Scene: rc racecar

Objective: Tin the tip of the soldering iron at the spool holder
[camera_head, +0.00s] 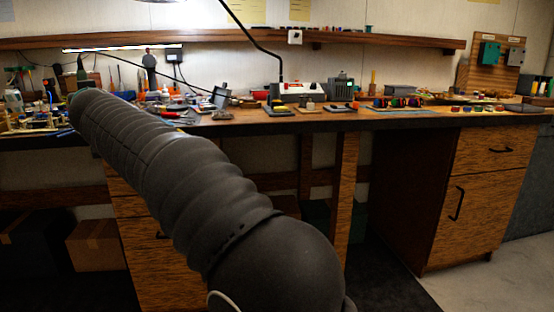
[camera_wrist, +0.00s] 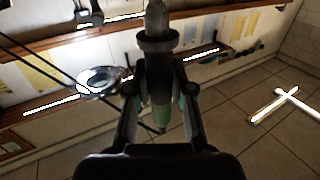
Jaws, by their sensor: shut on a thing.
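In the wrist view my gripper (camera_wrist: 160,88) is shut on a grey, pen-like tool with a wide collar, which I take to be the soldering iron (camera_wrist: 158,42). Its narrow end points to the top of the picture and is cut off there; its greenish other end shows between the fingers. In the head view my arm reaches to the left end of the bench, and the fingers cannot be made out. Colourful spools (camera_head: 398,102) stand on the right half of the bench, well right of the arm's end. I cannot tell which item is the solder spool holder.
A red and white box (camera_head: 302,89), probably a station, sits mid-bench (camera_head: 300,124). Small tools and parts crowd the bench's left end. A shelf (camera_head: 400,42) runs along the wall. A round lamp or magnifier (camera_wrist: 100,80) is near the iron in the wrist view.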

